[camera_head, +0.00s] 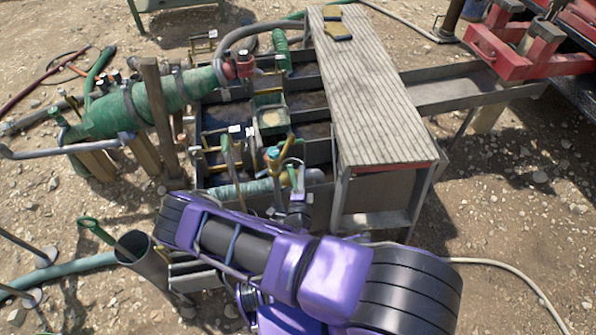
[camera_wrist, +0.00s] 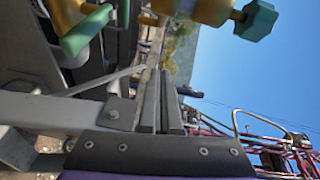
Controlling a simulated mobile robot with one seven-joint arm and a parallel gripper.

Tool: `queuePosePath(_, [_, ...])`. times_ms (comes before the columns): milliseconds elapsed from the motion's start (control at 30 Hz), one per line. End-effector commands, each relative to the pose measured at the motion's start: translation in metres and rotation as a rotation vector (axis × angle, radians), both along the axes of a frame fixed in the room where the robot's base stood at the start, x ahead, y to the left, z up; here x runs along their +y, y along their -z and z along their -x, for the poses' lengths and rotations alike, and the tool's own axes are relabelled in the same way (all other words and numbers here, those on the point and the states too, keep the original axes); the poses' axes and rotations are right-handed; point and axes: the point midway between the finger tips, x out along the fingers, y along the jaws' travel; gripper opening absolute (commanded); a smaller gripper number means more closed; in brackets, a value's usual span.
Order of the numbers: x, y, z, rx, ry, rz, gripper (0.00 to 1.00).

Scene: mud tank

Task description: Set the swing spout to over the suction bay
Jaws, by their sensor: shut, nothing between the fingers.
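The mud tank (camera_head: 327,182) is an open steel box split into several bays. A yellow pipe fitting (camera_head: 284,171) with a teal knob (camera_head: 273,153) stands at its near edge; it may belong to the swing spout, but I cannot tell for sure. In the wrist view the yellow fitting (camera_wrist: 205,10) and its green knob (camera_wrist: 256,21) are at the top, with a green handle (camera_wrist: 86,32) at the upper left. My gripper (camera_wrist: 161,78) is shut and empty, beside and below these parts with a gap. Which bay is the suction bay I cannot tell. My arm hides part of the near side.
A grating walkway (camera_head: 365,85) covers the tank's right side, with a trough (camera_head: 450,90) beyond it. A large green cylinder (camera_head: 135,105) lies at the left. A grey tube (camera_head: 147,262) stands at the lower left. Gravel ground is open at the lower right.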

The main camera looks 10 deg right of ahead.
Motion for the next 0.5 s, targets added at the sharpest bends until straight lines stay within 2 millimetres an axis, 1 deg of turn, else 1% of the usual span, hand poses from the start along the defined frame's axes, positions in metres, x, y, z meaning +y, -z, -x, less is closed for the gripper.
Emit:
queuePosePath(100, [-0.008, 0.001, -0.025, -0.003, 0.003, -0.002, 0.0])
queuePosePath(333, [-0.022, 0.003, -0.072, -0.003, 0.002, -0.002, 0.0])
queuePosePath(367, [-0.02, 0.004, -0.076, -0.002, 0.001, -0.004, 0.0])
queuePosePath(400, [-0.01, 0.006, -0.079, -0.003, -0.002, -0.007, 0.0])
queuePosePath(500, [0.002, 0.007, -0.085, -0.002, -0.001, -0.006, 0.0])
